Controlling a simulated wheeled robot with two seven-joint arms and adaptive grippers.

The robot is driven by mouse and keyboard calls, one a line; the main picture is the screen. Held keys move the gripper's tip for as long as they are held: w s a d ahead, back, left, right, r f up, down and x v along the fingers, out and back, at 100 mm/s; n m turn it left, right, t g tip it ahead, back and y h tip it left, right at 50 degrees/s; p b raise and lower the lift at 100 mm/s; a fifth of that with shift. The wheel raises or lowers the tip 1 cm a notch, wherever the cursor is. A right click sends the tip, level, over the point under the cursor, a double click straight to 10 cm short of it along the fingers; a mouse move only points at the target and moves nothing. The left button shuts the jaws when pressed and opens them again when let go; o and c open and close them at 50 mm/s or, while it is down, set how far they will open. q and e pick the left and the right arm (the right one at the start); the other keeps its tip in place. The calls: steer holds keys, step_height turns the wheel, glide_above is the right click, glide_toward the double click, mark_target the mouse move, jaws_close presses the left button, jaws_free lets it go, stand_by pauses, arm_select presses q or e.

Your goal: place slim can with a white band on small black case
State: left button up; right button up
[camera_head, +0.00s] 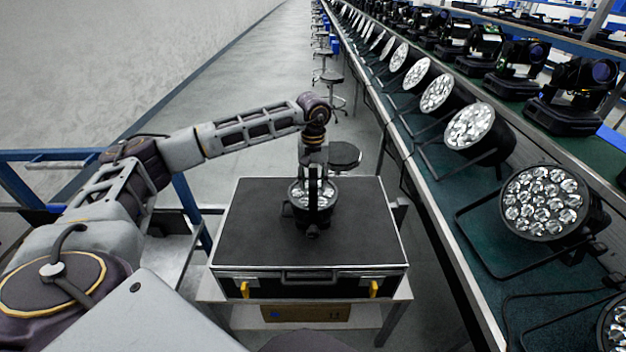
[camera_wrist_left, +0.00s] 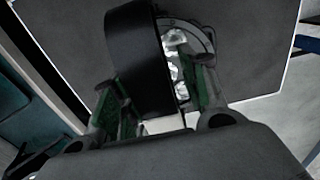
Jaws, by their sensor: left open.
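The small black case (camera_head: 255,222) lies flat and closed on a stand in the middle of the head view; its dark top also shows in the wrist view (camera_wrist_left: 245,45). A dark can with a bright multi-lens face (camera_head: 299,193) is at the middle of the case top, partly hidden by my gripper; its black body fills the middle of the wrist view (camera_wrist_left: 137,60). My left gripper (camera_head: 313,203) points down at the can. Its open fingers (camera_wrist_left: 160,98) are on either side of the can. I cannot make out a white band clearly. My right gripper is not in view.
A long green-topped bench (camera_head: 440,180) runs along the right with several similar lamps, the nearest being a large par can (camera_head: 545,202). Black moving-head lights stand behind them. Stools (camera_head: 345,155) and open floor lie beyond the case. A blue frame (camera_head: 50,156) is at left.

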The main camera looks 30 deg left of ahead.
arm_select(q)
steer(key=shift+r, duration=0.1)
steer(key=shift+r+b, duration=0.7)
steer(key=shift+r, duration=5.3)
